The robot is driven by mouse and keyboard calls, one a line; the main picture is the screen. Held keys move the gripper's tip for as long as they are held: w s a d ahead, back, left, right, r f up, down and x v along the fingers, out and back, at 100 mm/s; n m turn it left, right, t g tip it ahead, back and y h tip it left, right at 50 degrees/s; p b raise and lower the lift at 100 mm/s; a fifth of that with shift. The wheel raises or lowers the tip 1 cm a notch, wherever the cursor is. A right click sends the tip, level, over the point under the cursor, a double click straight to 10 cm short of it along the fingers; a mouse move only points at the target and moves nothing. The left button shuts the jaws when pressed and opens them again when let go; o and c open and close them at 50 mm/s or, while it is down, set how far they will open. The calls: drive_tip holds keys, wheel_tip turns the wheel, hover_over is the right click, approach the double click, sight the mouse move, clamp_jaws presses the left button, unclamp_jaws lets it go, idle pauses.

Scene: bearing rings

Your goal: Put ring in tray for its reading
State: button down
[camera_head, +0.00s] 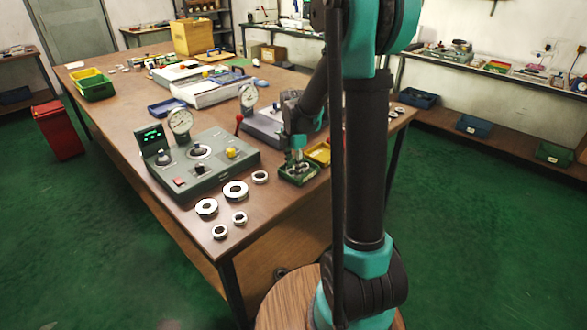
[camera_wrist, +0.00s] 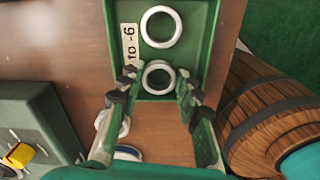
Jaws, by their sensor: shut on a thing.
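A green tray (camera_head: 301,182) sits near the table's right edge, and in the wrist view its bare floor (camera_wrist: 196,40) shows beside a label ending in "to -6". One metallic ring (camera_wrist: 161,27) lies in the far part of the tray. My gripper (camera_wrist: 158,82) is shut on another metallic ring (camera_wrist: 158,64), which is over or in the near part of the tray. Whether this ring touches the floor, I cannot tell. In the head view my gripper (camera_head: 298,160) is at the tray, and the held ring is hard to make out.
Several loose rings (camera_head: 235,190) lie on the table left of the tray. A gauge station (camera_head: 222,150) with a lit display (camera_head: 153,138) stands behind them. A yellow tray (camera_head: 319,154) adjoins the green tray. A wooden barrel-like object (camera_wrist: 262,115) shows at right in the wrist view.

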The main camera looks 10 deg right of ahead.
drive_tip(key=shift+f, duration=0.1)
drive_tip(key=c, duration=1)
unclamp_jaws()
drive_tip(key=shift+c, duration=0.2)
wheel_tip(320, 180, up, 11)
drive_tip(key=s+d+f+m+t, duration=0.2)
drive_tip(key=s+f+m, duration=0.4)
drive_tip(key=s+m, duration=0.5)
drive_tip(key=s+d+f+m+t, duration=0.2)
drive_tip(key=s+f+m, duration=0.4)
drive_tip(key=s+m, duration=0.5)
drive_tip(key=shift+m, duration=0.5)
drive_tip(key=shift+r, duration=0.1)
